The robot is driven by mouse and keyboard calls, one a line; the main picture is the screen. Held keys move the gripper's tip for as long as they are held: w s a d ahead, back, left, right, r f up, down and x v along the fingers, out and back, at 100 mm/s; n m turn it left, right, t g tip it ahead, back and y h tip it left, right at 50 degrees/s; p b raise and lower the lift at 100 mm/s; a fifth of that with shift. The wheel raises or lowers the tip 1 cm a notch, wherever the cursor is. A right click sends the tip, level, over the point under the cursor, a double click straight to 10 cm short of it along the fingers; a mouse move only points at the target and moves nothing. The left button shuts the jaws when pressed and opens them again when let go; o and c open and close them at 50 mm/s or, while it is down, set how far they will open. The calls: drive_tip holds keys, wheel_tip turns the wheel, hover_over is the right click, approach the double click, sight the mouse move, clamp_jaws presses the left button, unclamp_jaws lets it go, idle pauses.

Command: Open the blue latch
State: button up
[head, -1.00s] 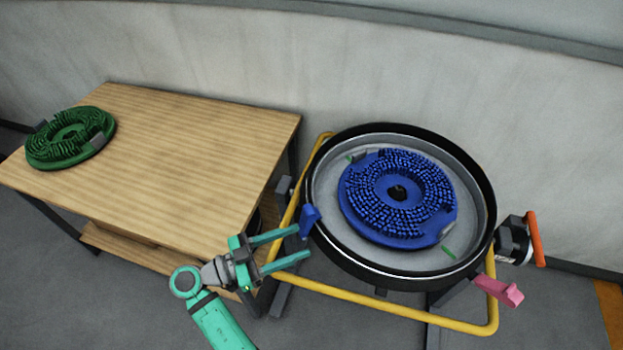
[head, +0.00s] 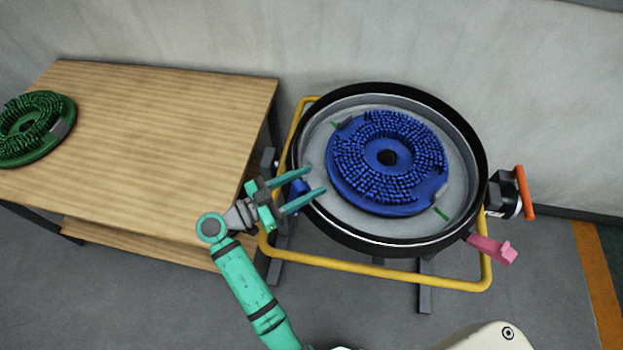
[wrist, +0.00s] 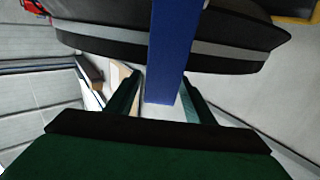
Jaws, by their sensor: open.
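The blue latch (head: 299,187) is on the left side of the round black tank (head: 375,240). In the head view it is partly hidden behind my gripper's fingers. My gripper (head: 315,179) is open, with one finger on each side of the latch. In the wrist view the blue latch (wrist: 170,55) stands as a long bar between my two fingers (wrist: 160,98), with the tank rim behind it. I cannot tell whether either finger touches it.
A blue brush disc (head: 345,190) lies in the tank. A yellow tube frame (head: 370,270) surrounds the tank. A pink lever (head: 492,248) and an orange handle (head: 525,192) are on the right. A wooden table (head: 160,130) with a green brush disc (head: 35,125) stands left.

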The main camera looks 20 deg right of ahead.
drive_tip(key=shift+d, duration=0.8)
drive_tip(key=shift+w, duration=0.1)
drive_tip(key=shift+c, duration=0.2)
clamp_jaws()
